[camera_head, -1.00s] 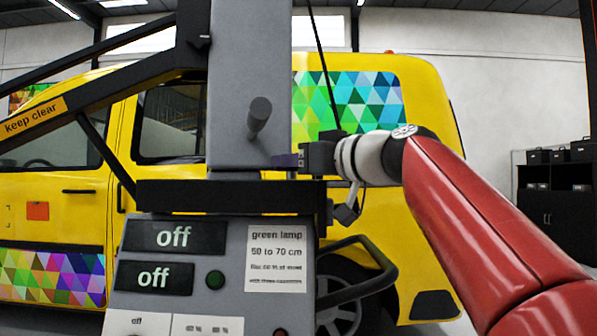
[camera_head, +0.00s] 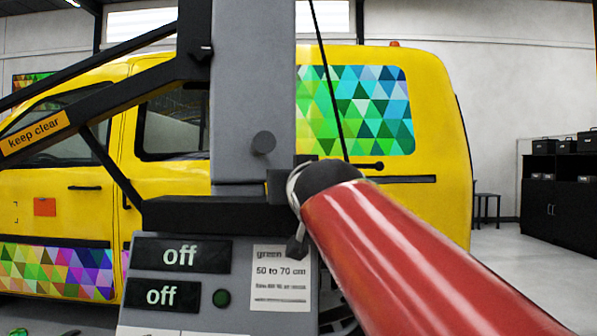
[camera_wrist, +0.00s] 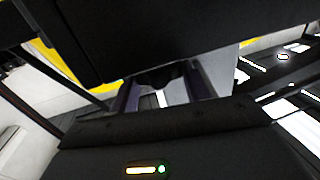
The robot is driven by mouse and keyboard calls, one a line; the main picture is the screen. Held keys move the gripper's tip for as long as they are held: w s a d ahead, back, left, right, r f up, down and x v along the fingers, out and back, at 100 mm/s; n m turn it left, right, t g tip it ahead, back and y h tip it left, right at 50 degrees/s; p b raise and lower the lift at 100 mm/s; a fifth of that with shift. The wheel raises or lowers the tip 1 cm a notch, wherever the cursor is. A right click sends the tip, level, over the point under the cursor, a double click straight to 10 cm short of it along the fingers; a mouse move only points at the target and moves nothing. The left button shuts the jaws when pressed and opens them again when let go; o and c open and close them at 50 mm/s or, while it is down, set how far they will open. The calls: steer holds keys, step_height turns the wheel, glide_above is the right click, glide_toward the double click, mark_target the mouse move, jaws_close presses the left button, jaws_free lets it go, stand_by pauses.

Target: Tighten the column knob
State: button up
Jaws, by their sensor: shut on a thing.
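The grey column (camera_head: 240,80) stands upright in the middle of the head view. A grey cylinder (camera_head: 263,143) sticks out of its face; I cannot tell whether it is the column knob. My gripper (camera_head: 280,186) is at the lower right edge of the column, largely hidden by my wrist. In the wrist view, the two purplish fingers of my gripper (camera_wrist: 165,92) are on either side of a dark piece (camera_wrist: 160,76), which seems to be the knob. My gripper is shut on it. Much of this piece is hidden by the dark housing above.
A black boom (camera_head: 110,100) marked "keep clear" runs left from the column. A panel (camera_head: 190,280) with two "off" displays sits below. The yellow van (camera_head: 440,140) stands close behind. Open floor (camera_head: 530,260) and black cabinets (camera_head: 555,200) lie at the right.

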steer(key=shift+a+m+h, duration=0.1)
steer(key=shift+m+h, duration=0.8)
steer(key=shift+h, duration=0.5)
steer(key=shift+a+f+m+h, duration=0.1)
steer(key=shift+m+h, duration=0.3)
steer(key=shift+h, duration=0.3)
steer(key=o, duration=1)
steer(key=shift+s, duration=0.15)
steer(key=shift+s+a+b, duration=0.1)
steer(key=shift+s+b, duration=0.15)
steer(key=shift+b, duration=0.05)
steer(key=s+b, duration=0.3)
steer(key=s, duration=0.4)
